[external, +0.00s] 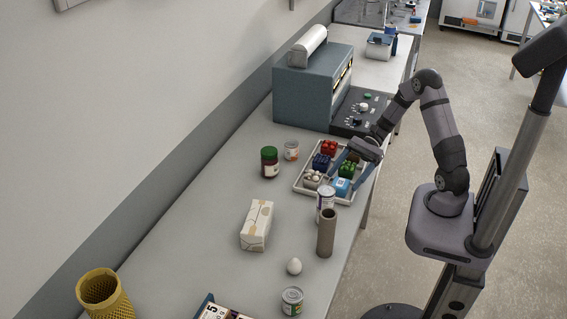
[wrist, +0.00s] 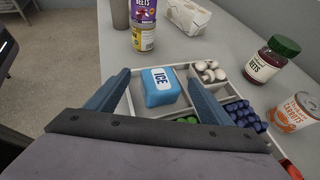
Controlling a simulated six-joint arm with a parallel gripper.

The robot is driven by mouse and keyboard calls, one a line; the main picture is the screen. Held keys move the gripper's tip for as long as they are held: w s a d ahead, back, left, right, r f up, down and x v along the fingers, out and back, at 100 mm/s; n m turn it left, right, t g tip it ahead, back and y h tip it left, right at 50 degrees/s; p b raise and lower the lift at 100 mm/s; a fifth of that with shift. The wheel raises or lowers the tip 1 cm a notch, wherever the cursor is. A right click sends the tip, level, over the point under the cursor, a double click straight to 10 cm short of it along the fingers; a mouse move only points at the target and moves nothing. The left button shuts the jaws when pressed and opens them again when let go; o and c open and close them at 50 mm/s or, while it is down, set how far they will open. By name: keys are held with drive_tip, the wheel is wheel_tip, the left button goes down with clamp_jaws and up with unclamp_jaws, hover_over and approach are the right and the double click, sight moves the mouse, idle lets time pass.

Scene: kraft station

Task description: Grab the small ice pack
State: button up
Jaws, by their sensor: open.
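The small ice pack (wrist: 162,86) is a light blue block with a white "ICE" label, lying in a compartment of the white divided tray (wrist: 150,134). It also shows in the external view (external: 340,187) at the tray's near right corner. My gripper (wrist: 160,85) is open, with blue fingers on either side of the ice pack in the wrist view. In the external view my gripper (external: 353,172) is over the right part of the tray. I cannot tell whether the fingers touch the pack.
The tray also holds mushrooms (wrist: 210,71), blueberries (wrist: 242,115), and green and red produce. Stacked cans (wrist: 143,25) and a brown tube (external: 326,232) stand close to the tray. A jar (external: 269,162), small can (external: 291,150) and carton (external: 257,225) stand nearby. A grey-blue machine (external: 312,88) is behind.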

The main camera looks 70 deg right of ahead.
sight(344, 180)
drive_tip(key=shift+w+a+f, duration=0.2)
drive_tip(key=shift+a+f, duration=0.1)
drive_tip(key=shift+a, duration=0.25)
drive_tip(key=shift+c, duration=0.5)
drive_tip(key=c, duration=1.3)
wheel_tip(344, 180, up, 10)
drive_tip(key=shift+r+b, duration=0.1)
drive_tip(key=shift+b, duration=0.25)
